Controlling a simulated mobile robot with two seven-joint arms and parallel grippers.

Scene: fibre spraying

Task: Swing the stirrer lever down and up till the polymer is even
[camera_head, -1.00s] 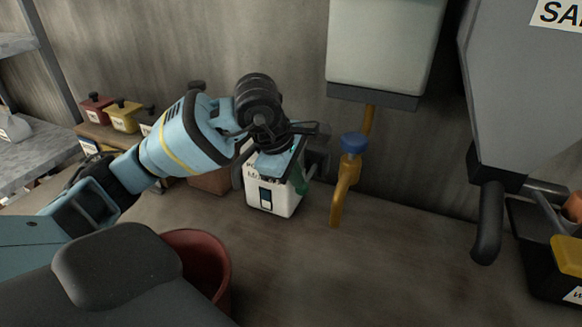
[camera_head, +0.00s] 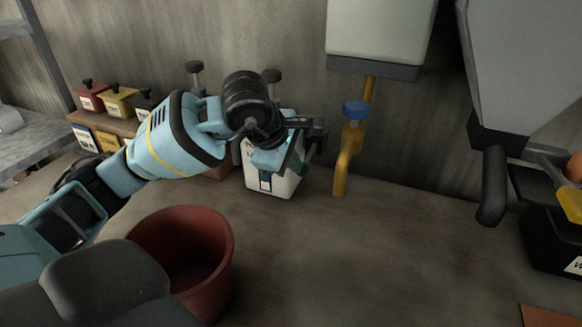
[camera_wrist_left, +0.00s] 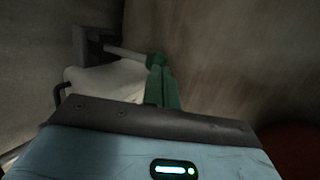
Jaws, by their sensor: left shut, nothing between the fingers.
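The stirrer lever shows in the left wrist view as a green handle (camera_wrist_left: 160,82) on a pale rod from a dark square mount. In the head view a little of its green (camera_head: 300,167) shows beside the white polymer container (camera_head: 278,184); my wrist and gripper hide the rest. My left gripper (camera_head: 292,142) is shut and empty, in front of the container's upper part. Its fingers do not show clearly, and I cannot tell whether they touch the lever. The polymer's evenness cannot be seen. My right gripper is not in view.
A red bucket (camera_head: 215,262) stands at the front left. A yellow tap pipe (camera_head: 343,168) with a blue knob hangs right of the container. A grey hopper with a dark handle (camera_head: 492,190) is farther right. Small coloured boxes (camera_head: 118,103) sit behind my arm. The middle surface is clear.

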